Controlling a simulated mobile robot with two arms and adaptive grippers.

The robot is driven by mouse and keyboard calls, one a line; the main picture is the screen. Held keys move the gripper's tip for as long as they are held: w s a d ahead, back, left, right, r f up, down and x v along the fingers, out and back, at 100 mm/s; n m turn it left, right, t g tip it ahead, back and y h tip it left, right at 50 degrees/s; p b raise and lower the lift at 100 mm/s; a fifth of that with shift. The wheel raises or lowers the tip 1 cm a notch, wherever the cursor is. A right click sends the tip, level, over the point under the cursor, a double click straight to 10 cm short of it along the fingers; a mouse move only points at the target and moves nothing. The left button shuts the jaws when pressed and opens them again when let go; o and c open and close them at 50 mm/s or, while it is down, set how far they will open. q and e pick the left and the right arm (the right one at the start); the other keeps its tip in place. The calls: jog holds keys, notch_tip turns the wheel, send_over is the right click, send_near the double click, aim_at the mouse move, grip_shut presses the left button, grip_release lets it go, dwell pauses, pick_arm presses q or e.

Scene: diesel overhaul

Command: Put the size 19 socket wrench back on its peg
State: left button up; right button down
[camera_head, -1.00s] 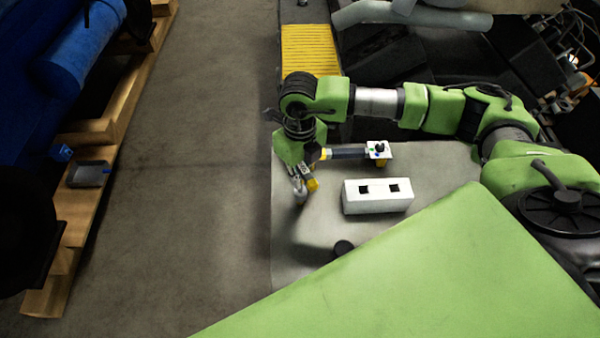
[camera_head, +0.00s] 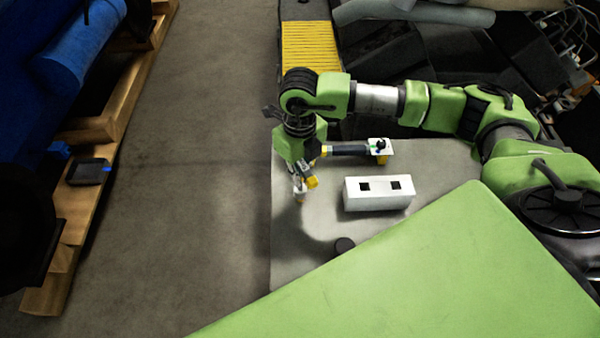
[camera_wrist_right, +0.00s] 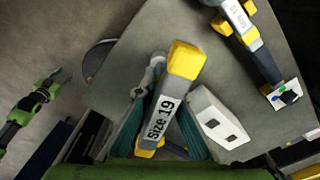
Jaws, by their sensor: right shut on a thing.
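My right gripper (camera_head: 303,176) is shut on the size 19 socket wrench (camera_wrist_right: 165,110), a grey and yellow tool whose "Size 19" label faces the camera in the right wrist view. In the head view only its small lower end and a yellow part show below the gripper, over the left side of the grey table. A white block (camera_head: 378,194) with two dark square openings stands to the right of the gripper; it also shows in the right wrist view (camera_wrist_right: 218,118). I cannot make out a peg for certain. My left gripper (camera_wrist_right: 58,80) shows small at the left of the right wrist view.
Another dark-handled tool with yellow parts (camera_head: 348,150) lies behind the block, beside a small white plate (camera_head: 380,146). Open floor is to the left, with a wooden pallet (camera_head: 75,215) beyond.

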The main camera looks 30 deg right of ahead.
jog(key=shift+f, duration=0.1)
jog(key=shift+f+b, duration=1.1)
jog(key=shift+b, duration=0.05)
jog(key=c, duration=1.5)
grip_release()
jog(key=shift+r+p, duration=2.3)
jog(key=shift+r, duration=2.25)
